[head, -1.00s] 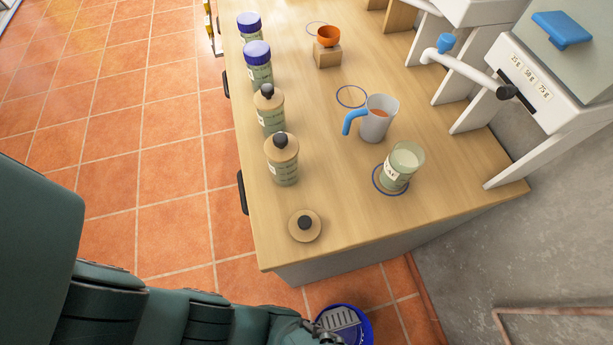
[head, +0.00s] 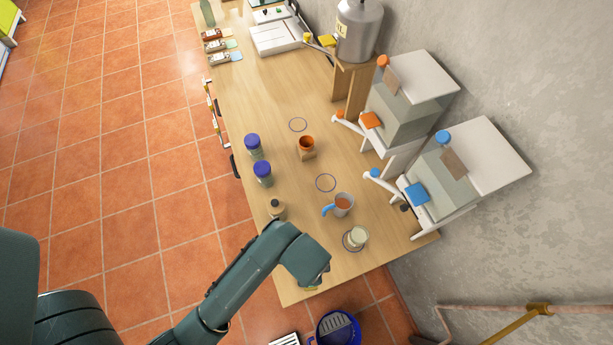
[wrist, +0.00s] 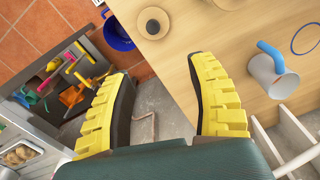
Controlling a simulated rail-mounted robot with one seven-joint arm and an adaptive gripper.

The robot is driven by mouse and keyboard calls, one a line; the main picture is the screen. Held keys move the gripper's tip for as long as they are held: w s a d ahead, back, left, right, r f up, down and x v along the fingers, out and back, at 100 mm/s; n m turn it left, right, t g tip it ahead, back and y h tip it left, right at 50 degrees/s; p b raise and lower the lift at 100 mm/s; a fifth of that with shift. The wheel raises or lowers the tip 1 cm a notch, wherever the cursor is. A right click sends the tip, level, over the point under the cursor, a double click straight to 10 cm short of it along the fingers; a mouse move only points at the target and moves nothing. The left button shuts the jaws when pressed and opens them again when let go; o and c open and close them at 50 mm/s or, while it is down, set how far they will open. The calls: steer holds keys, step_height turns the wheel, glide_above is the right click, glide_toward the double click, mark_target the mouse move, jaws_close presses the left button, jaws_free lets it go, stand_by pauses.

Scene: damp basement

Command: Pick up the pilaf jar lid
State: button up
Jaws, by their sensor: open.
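In the wrist view a round tan lid with a black knob (wrist: 153,22) lies flat near the table's corner, beyond my fingertips. My gripper (wrist: 165,72) is open and empty, its yellow-padded fingers wide apart. In the head view my arm hides the lid and most of my gripper, which is over the table's near end. An open glass jar with pale contents (head: 357,238) stands in a ring mark, to the right of my arm. A jar with a tan lid (head: 277,209) stands behind my arm. No readable label tells which is the pilaf jar.
A grey mug with a blue handle (head: 342,204) stands near the open jar. Two blue-lidded jars (head: 262,170) stand along the left edge. White dispensers (head: 440,190) line the right side. A blue bucket (head: 338,328) is on the floor off the table's near end.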

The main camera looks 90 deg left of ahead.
steer(key=f, duration=0.3)
steer(key=f+b, duration=0.1)
steer(key=f, duration=0.7)
steer(key=shift+s+d, duration=0.15)
steer(key=shift+s, duration=0.25)
step_height(320, 180, down, 6)
steer(key=shift+d+r, duration=0.15)
steer(key=shift+r, duration=0.05)
steer(key=shift+c, duration=0.2)
jaws_close()
